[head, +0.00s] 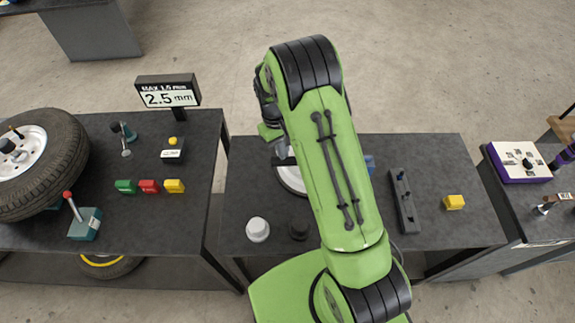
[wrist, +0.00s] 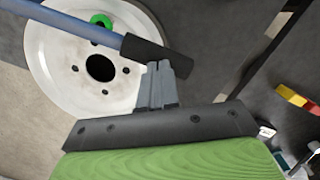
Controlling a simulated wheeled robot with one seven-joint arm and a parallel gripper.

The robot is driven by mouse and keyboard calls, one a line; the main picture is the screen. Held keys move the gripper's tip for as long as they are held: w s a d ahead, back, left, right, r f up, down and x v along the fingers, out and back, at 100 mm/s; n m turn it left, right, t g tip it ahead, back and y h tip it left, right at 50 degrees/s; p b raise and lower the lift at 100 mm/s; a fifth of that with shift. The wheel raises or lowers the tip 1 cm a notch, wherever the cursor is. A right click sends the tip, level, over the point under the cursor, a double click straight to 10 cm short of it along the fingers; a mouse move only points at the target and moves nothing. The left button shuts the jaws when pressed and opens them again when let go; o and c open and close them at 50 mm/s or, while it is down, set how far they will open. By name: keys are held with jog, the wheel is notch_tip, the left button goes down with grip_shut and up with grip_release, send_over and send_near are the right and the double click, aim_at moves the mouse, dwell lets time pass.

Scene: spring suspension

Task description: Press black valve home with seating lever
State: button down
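The seating lever (wrist: 60,22) shows in the wrist view as a blue rod with a black grip (wrist: 135,47). The fingers of my gripper (wrist: 163,72) appear closed on that grip. Beneath the lever lies a white wheel rim (wrist: 50,75) with a dark centre hole and small bolt holes. A green ring (wrist: 101,20) sits on the rim just beyond the rod. I cannot make out the black valve there. In the head view, the rim (head: 291,180) is partly hidden by my green arm, and my fingertips cannot be made out clearly.
On the middle table stand a white cup-like part (head: 257,229), a dark round part (head: 299,230), a dark rack (head: 403,200) and a yellow block (head: 454,202). A gap separates these tables.

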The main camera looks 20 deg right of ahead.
jog(key=shift+g, duration=0.5)
jog(key=x, duration=0.2)
jog(key=s+x, duration=0.1)
jog(key=x, duration=0.2)
jog(key=shift+a+r, duration=0.15)
jog(key=shift+a, duration=0.05)
jog(key=w, duration=0.1)
jog(key=w+r, duration=0.1)
jog(key=shift+w+a+p, duration=0.2)
jog(key=shift+w+p, duration=0.1)
jog(key=s+d+r+v, duration=0.1)
jog(key=s+v, duration=0.1)
jog(key=v, duration=0.7)
jog(key=s+v, duration=0.2)
jog(key=v, duration=0.7)
send_over(284, 165)
jog(key=w, duration=0.7)
jog(key=shift+w+a+g+p, duration=0.15)
jog(key=shift+a+g+p, duration=0.15)
jog(key=shift+g+p, duration=0.1)
jog(key=shift+w, duration=0.15)
